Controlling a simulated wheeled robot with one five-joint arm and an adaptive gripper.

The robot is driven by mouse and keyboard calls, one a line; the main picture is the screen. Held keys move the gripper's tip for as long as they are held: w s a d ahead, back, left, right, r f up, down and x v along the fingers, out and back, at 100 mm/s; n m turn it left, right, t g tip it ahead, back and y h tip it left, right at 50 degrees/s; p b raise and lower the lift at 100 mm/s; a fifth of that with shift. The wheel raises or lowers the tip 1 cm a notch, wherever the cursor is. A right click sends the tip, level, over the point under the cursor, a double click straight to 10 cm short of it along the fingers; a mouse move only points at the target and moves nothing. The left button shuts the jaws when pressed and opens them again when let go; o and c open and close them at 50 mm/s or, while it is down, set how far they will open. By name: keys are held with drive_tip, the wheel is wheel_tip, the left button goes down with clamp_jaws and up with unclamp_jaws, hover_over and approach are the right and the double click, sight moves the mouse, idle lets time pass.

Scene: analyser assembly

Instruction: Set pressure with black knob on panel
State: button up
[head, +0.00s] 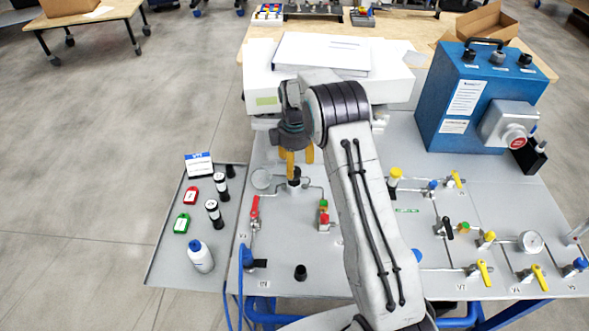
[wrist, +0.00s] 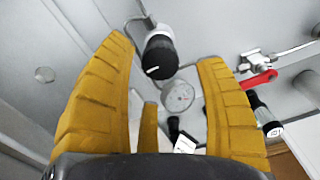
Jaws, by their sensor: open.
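The black knob (head: 294,177) stands upright on the grey panel (head: 285,245), left of my arm. In the wrist view the black knob (wrist: 160,57) shows its dark cap with a white mark line, on a pale metal body. My gripper (head: 299,158) points down just above the knob, its yellow fingers spread. In the wrist view my gripper (wrist: 165,52) has a finger on either side of the knob, with visible gaps; I see no contact.
A red-handled valve (head: 254,207) and a red-green fitting (head: 324,216) flank the knob's front. A side tray (head: 165,262) holds bottles and small items at left. A white box (head: 264,90) stands behind. Yellow-handled valves and a blue unit (head: 480,90) are at right.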

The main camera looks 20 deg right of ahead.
sight(295, 170)
drive_tip(key=shift+f+p, duration=0.3)
drive_tip(key=shift+f, duration=1.45)
drive_tip(key=c, duration=1.2)
